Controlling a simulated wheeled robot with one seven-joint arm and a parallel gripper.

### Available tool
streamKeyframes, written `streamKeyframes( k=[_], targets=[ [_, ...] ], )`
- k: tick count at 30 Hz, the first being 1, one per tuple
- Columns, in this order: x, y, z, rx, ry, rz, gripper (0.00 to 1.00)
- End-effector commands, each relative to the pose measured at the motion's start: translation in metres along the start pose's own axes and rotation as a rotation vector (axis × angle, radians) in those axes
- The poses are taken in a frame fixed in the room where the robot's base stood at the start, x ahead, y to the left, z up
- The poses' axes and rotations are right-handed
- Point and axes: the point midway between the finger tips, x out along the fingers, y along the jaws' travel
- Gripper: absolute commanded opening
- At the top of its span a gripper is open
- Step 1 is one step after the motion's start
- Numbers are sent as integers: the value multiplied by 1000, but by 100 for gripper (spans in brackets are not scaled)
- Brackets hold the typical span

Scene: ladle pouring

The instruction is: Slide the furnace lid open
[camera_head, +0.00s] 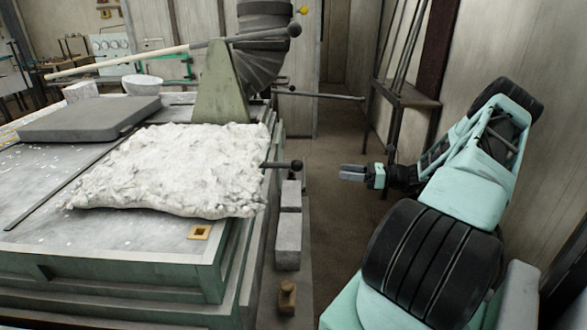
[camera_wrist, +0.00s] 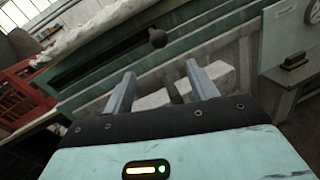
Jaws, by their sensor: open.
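A rough white slab (camera_head: 170,172), which looks like the furnace lid, lies flat on the green-grey furnace (camera_head: 190,258). Its pale edge also shows at the top of the wrist view (camera_wrist: 95,35). A short rod with a dark ball knob (camera_head: 296,165) sticks out from the slab's right side. The knob shows in the wrist view (camera_wrist: 157,37), beyond and above my fingertips. My gripper (camera_head: 342,173) is open and empty, to the right of the knob with a gap between. In the wrist view, the fingers (camera_wrist: 159,75) stand apart with nothing between them.
Grey blocks (camera_head: 289,228) stand beside the furnace below the knob. A flat dark grey slab (camera_head: 90,118) lies on the furnace top at left. A long-handled ladle rod (camera_head: 125,62) rests near a green bracket (camera_head: 222,90). Another knobbed rod (camera_head: 320,95) sticks out behind.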

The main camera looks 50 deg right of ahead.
Motion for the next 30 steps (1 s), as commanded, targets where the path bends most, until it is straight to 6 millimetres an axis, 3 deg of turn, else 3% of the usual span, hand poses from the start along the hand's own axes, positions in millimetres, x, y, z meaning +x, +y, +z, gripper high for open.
streamKeyframes(
  k=[21,30],
  targets=[
    [141,3,4,-2,1,6,58],
    [165,2,1,-4,2,4,58]
  ],
)
